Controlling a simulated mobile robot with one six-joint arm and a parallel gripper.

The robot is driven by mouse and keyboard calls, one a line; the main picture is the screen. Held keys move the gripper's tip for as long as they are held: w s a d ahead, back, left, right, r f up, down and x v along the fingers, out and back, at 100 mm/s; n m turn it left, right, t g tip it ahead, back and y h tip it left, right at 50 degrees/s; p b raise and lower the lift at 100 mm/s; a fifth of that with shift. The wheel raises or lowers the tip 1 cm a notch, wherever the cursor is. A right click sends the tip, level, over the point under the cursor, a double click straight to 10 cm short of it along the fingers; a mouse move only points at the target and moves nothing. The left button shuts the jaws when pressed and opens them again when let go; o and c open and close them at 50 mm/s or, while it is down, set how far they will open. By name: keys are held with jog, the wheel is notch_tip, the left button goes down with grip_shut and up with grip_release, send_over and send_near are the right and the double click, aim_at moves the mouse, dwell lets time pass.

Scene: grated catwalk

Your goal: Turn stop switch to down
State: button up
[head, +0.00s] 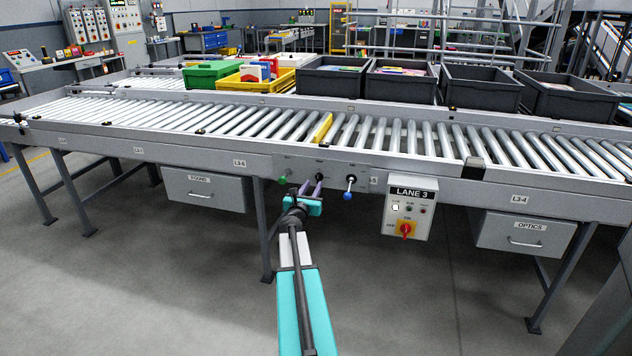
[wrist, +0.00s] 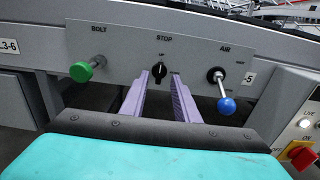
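The stop switch (wrist: 159,70) is a small black knob under the word STOP on a grey panel (wrist: 125,48) on the conveyor's side. A pale mark on the knob seems to point up, towards a small label above it. My gripper (wrist: 160,80) is open, with one purple finger on each side of the knob in the wrist view. I cannot tell whether the fingertips reach the knob or stop short of it. In the head view my gripper (head: 311,187) is at the panel, just below the switch (head: 319,176).
A green BOLT knob (wrist: 81,71) is left of the switch, and a blue-tipped AIR lever (wrist: 226,105) is right. A LANE 3 box (head: 411,208) with a red rotary switch (head: 405,229) hangs further right. Drawers (head: 205,190) hang under the conveyor. Floor in front is clear.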

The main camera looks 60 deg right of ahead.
aim_at(318, 177)
jog(key=shift+x, duration=3)
jog(key=shift+s, duration=0.1)
grip_shut()
